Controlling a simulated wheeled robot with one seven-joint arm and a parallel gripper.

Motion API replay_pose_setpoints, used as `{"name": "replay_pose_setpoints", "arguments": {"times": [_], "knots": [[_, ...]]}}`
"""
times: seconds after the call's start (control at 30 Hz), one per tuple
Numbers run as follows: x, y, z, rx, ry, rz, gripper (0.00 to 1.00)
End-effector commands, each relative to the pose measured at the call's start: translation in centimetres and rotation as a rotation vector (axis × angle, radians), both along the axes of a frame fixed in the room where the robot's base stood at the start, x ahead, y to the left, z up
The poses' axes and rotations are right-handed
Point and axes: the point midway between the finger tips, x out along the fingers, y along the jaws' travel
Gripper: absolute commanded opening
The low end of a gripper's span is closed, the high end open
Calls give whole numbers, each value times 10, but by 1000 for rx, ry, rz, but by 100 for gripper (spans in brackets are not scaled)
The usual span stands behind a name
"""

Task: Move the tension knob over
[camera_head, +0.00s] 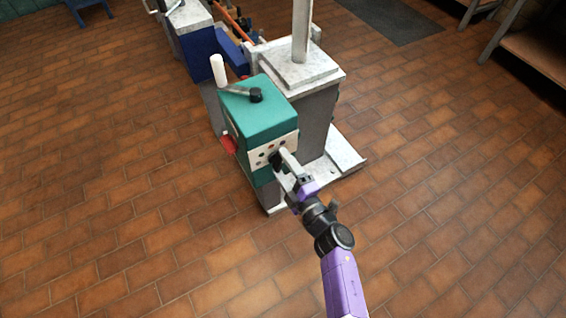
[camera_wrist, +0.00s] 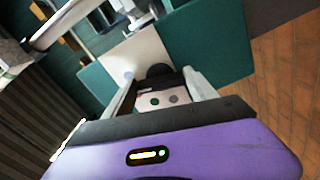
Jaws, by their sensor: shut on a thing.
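The tension knob (camera_head: 276,158) is a small black knob on the pale control panel (camera_head: 262,152) of a green machine head (camera_head: 265,122). In the wrist view the dark knob (camera_wrist: 159,71) shows between the two pale fingers. My gripper (camera_head: 281,157) reaches the panel from the lower right and is shut on the knob; it also shows in the wrist view (camera_wrist: 160,78). The fingers hide part of the knob, so its exact setting cannot be read.
A black knob with a lever and white handle (camera_head: 218,70) sits on top of the green head. A grey block with a mast (camera_head: 302,40) stands behind. A workbench (camera_head: 540,55) is at the upper right. The tiled floor (camera_head: 110,220) is clear at left.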

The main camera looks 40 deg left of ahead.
Motion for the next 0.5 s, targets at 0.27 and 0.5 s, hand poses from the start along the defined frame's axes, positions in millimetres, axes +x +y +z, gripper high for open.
{"name": "replay_pose_setpoints", "arguments": {"times": [0.27, 0.5], "knots": [[1, -1, -1, 65, 163, -4, 25], [1, -1, -2, 94, 233, -3, 25]]}}
